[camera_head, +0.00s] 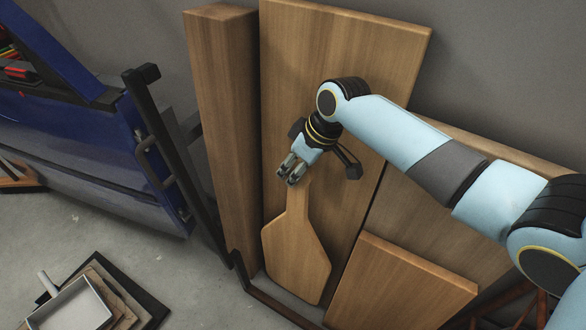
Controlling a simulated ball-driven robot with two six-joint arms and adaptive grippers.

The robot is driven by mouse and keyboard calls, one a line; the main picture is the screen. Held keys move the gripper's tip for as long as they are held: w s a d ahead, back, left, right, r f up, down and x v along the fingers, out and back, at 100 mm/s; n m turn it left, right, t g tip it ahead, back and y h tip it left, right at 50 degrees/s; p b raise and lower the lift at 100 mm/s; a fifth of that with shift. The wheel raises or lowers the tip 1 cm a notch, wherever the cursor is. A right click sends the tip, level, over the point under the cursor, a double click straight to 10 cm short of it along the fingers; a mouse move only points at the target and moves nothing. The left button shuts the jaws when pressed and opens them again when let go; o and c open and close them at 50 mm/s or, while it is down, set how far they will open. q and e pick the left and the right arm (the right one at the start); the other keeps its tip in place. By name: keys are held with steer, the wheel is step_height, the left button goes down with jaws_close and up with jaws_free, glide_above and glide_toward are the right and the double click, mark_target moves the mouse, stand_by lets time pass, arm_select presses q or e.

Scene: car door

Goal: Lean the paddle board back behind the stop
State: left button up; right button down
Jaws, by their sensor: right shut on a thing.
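The paddle board (296,252) is a light wooden board with a narrow handle at the top and a wide lower end. It stands upright, slightly tilted, in front of a tall wooden panel (345,45). My right gripper (289,176) is shut on the top of its handle. The stop appears to be the dark metal rail (268,300) low along the front of the boards. The board's lower end is close to it; I cannot tell whether they touch. My left gripper is not in view.
A thick wooden post (225,130) stands left of the board. A shorter wooden board (400,285) leans at the lower right. A pile with a grey tray (72,308) lies on the floor at the lower left. Bare floor shows between.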

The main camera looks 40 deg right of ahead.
steer(key=shift+f+b, duration=0.3)
steer(key=shift+f, duration=0.4)
steer(key=shift+w+d, duration=0.1)
stand_by(0.4)
steer(key=shift+w+d, duration=0.15)
steer(key=shift+d, duration=0.15)
steer(key=shift+w+d, duration=0.15)
steer(key=shift+d, duration=0.25)
